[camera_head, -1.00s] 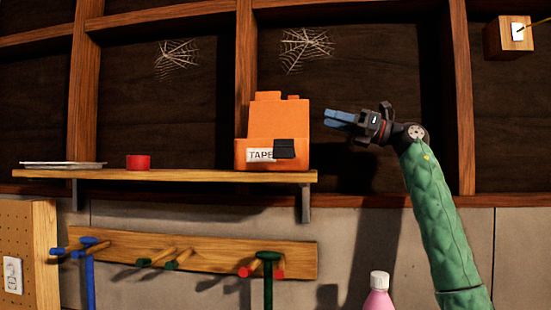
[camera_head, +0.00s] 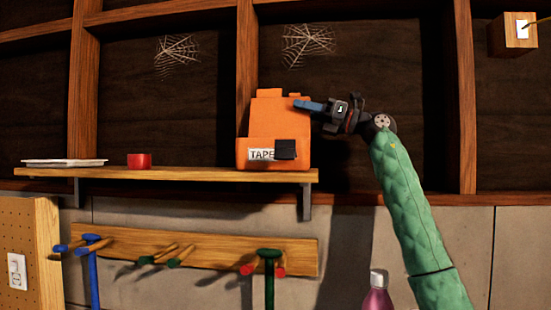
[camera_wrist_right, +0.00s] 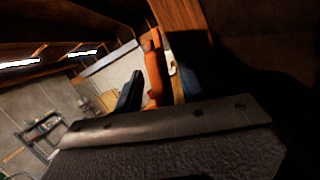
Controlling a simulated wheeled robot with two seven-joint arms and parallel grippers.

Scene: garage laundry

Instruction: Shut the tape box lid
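The orange tape box (camera_head: 245,154) stands on the wooden shelf, with a white "TAPE" label and a black latch (camera_head: 285,149) on its front. Its lid (camera_head: 277,118) is up, rising above the box body. My right gripper (camera_head: 303,105) is at the upper right edge of the lid, with one blue finger overlapping it. In the right wrist view the orange lid (camera_wrist_right: 153,68) shows between my two spread fingers, and a gap appears beside it. Contact is unclear. My left gripper is in neither view.
The shelf (camera_head: 200,175) also holds a red cup (camera_head: 138,160) and a pale tray (camera_head: 65,162) to the left. Below hangs a peg rail (camera_head: 210,250) with tools. A pink bottle (camera_head: 377,297) stands at the bottom. Space right of the box is open behind my arm.

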